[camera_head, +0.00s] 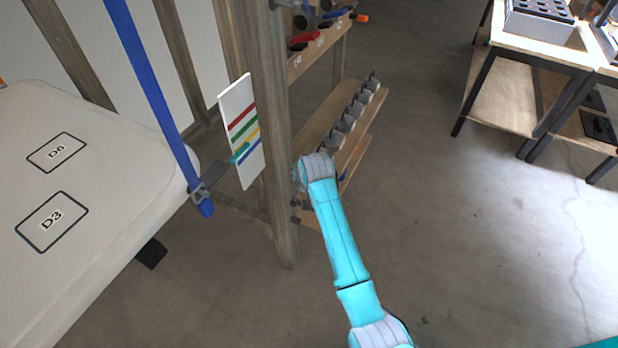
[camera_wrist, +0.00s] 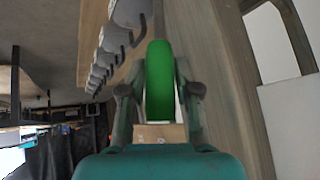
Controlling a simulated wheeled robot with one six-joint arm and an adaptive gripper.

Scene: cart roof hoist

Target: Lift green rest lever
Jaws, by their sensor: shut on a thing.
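The green rest lever (camera_wrist: 160,75) shows in the wrist view as a rounded green bar. It stands upright in the picture between the two fingers of my gripper (camera_wrist: 160,92). My gripper is shut on it, with a finger on each side. In the head view my cyan arm reaches to the wooden post (camera_head: 268,130), and its end hides the gripper and the green lever. How far the lever is raised cannot be told.
A white board (camera_head: 240,110) with coloured stripes and a teal pointer stands left of the post. A blue strap (camera_head: 150,80) hangs by the padded white surface (camera_head: 100,180). Shelves with several grey cups (camera_head: 345,123) lie behind the post.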

